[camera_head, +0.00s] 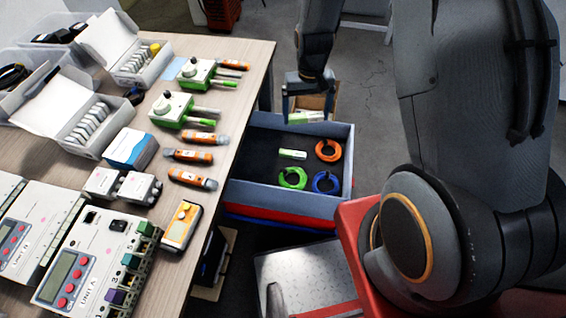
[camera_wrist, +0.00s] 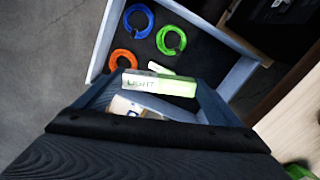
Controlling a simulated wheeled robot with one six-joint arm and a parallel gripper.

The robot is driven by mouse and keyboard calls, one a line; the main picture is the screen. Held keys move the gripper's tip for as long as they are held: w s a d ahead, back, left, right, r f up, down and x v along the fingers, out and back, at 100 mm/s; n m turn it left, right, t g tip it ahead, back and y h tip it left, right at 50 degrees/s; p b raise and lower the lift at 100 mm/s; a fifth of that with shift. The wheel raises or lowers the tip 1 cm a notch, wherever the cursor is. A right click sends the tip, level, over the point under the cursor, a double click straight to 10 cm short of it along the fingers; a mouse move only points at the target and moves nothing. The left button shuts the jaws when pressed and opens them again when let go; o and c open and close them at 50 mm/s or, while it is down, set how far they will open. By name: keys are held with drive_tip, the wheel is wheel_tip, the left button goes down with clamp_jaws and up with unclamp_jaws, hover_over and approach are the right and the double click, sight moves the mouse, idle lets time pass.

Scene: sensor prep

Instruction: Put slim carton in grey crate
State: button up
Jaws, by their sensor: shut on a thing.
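My gripper (camera_head: 305,112) is shut on a slim carton (camera_head: 304,118), white and green. In the wrist view the carton (camera_wrist: 160,83) shows the lettering "LIGHT" and lies across between the fingers (camera_wrist: 160,86). It is held near the far wall of the grey crate (camera_head: 250,188), and its height above the rim is hard to tell. The crate's wall also shows in the wrist view (camera_wrist: 107,35). Inside the crate lie a small white and green carton (camera_head: 292,154), an orange ring (camera_head: 328,158), a green ring (camera_head: 293,187) and a blue ring (camera_head: 326,191).
The grey crate sits on a red crate (camera_head: 270,208). A cardboard box (camera_head: 322,102) stands beyond it. The wooden table (camera_head: 243,62) on the left holds several testers, cartons and green-handled tools. The crate's dark floor has bare space at its left.

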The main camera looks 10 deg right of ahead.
sight(295, 144)
drive_tip(key=w+d+f+m+b, duration=0.1)
drive_tip(key=w+f+m+b, duration=0.1)
drive_tip(key=w+f+b, duration=0.7)
drive_tip(key=w+f+m+b, duration=0.2)
drive_tip(key=w+f+b, duration=0.4)
drive_tip(key=f, duration=0.5)
drive_tip(key=shift+s+f+b, duration=0.2)
drive_tip(key=shift+f+b, duration=0.25)
drive_tip(key=shift+f, duration=2.1)
drive_tip(key=shift+s+f+b, duration=0.15)
drive_tip(key=shift+f+b, duration=0.25)
drive_tip(key=shift+f, duration=2.15)
drive_tip(key=shift+f, duration=0.15)
drive_tip(key=o, duration=0.8)
